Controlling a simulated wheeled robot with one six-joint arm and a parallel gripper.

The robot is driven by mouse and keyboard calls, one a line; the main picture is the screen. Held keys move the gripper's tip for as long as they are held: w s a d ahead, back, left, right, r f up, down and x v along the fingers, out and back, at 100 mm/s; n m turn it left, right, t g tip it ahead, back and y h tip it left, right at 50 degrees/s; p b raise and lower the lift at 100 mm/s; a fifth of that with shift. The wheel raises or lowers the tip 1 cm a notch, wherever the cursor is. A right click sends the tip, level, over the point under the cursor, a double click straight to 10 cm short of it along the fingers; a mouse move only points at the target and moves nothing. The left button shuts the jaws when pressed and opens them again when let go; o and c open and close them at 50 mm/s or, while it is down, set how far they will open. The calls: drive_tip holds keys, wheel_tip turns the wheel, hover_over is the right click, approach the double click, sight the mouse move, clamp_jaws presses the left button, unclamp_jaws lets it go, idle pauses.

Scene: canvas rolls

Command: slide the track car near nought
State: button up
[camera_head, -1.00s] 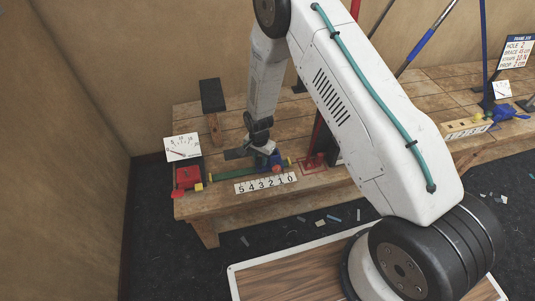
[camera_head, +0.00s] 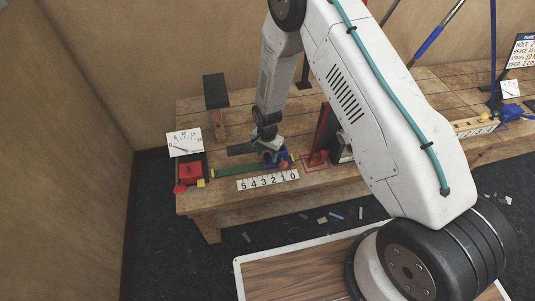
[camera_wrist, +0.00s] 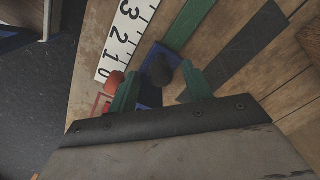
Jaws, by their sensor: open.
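The blue track car (camera_wrist: 150,96) sits at the end of the green track (camera_wrist: 188,22). It has a dark upright knob (camera_wrist: 160,70) and a red knob (camera_wrist: 116,80) beside the 0 of the white number strip (camera_wrist: 124,37). In the head view, the car (camera_head: 284,157) is at the right end of the track, near the strip's low numbers (camera_head: 268,180). My gripper (camera_wrist: 160,85) is open, with its green fingers on either side of the dark knob. I cannot tell whether they touch it.
A red block (camera_head: 191,172) and a dial card (camera_head: 184,143) stand at the bench's left end. A black-topped post (camera_head: 216,92) is behind the track. A red upright (camera_head: 321,130) stands just right of the car. A dark flat strip (camera_wrist: 237,50) lies beside the track.

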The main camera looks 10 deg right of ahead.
wheel_tip(320, 180, up, 8)
drive_tip(key=shift+f, duration=0.25)
idle(0.5)
drive_tip(key=shift+s+n, duration=0.15)
drive_tip(key=shift+n, duration=0.15)
drive_tip(key=s+d+r+n, duration=0.2)
drive_tip(key=s+d+r, duration=0.2)
drive_tip(key=s+r, duration=0.7)
drive_tip(key=s+d+r+n+t, duration=0.1)
drive_tip(key=s+d+r+n, duration=0.2)
drive_tip(key=s+r, duration=0.8)
drive_tip(key=s+d+r+n, duration=0.3)
drive_tip(key=s+r, duration=0.9)
drive_tip(key=r, duration=0.9)
drive_tip(key=shift+d, duration=1.15)
drive_tip(key=shift+o, duration=0.3)
